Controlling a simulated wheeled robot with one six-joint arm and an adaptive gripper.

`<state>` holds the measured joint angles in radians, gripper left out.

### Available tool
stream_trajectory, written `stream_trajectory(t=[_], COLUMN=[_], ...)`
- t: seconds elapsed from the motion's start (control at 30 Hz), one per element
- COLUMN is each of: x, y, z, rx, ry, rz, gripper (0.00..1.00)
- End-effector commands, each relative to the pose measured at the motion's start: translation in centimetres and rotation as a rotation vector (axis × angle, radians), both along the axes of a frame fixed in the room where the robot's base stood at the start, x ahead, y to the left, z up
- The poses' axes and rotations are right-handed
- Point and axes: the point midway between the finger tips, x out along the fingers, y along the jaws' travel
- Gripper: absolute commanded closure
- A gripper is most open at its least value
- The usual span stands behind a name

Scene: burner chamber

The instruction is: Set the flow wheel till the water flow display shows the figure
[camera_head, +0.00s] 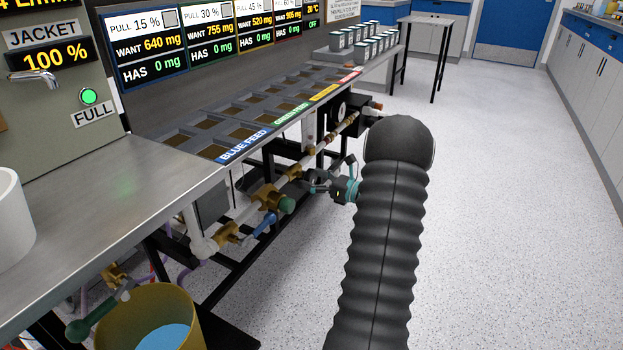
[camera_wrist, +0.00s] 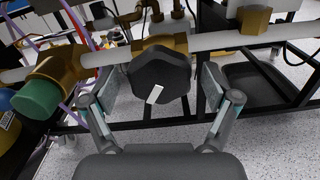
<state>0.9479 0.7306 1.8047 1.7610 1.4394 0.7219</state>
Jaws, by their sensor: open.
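The flow wheel appears to be the dark faceted knob (camera_wrist: 160,78) with a white mark on its face, on a brass valve in the wrist view. My gripper (camera_wrist: 152,92) is open, with one finger on each side of the knob. Gaps show between both finger pads and the knob. In the head view my gripper (camera_head: 322,187) is beside the pipework under the bench; which part there is the wheel, I cannot tell. A display (camera_head: 20,4) at the top left is cut off by the frame; only "4 L/min" shows.
Pipes with brass fittings and a green-capped valve (camera_head: 287,205) run below the bench (camera_head: 130,190). A blue-handled valve (camera_head: 265,222) sits nearby. A yellow bucket (camera_head: 190,310) of blue liquid stands at lower left. The speckled floor (camera_head: 480,220) to the right is clear.

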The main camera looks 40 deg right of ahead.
Motion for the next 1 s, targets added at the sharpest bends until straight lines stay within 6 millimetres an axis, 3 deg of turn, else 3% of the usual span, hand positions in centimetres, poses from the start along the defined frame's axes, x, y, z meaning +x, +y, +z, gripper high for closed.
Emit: stream_trajectory(t=[0.33,0.6,1.0], x=[0.39,0.38,0.41], y=[0.16,0.17,0.18], z=[0.01,0.01,-0.26], rx=[0.0,0.0,-0.06], ry=[-0.001,0.0,-0.026], rz=[0.0,0.0,0.001], gripper=[0.13,0.73,0.73])
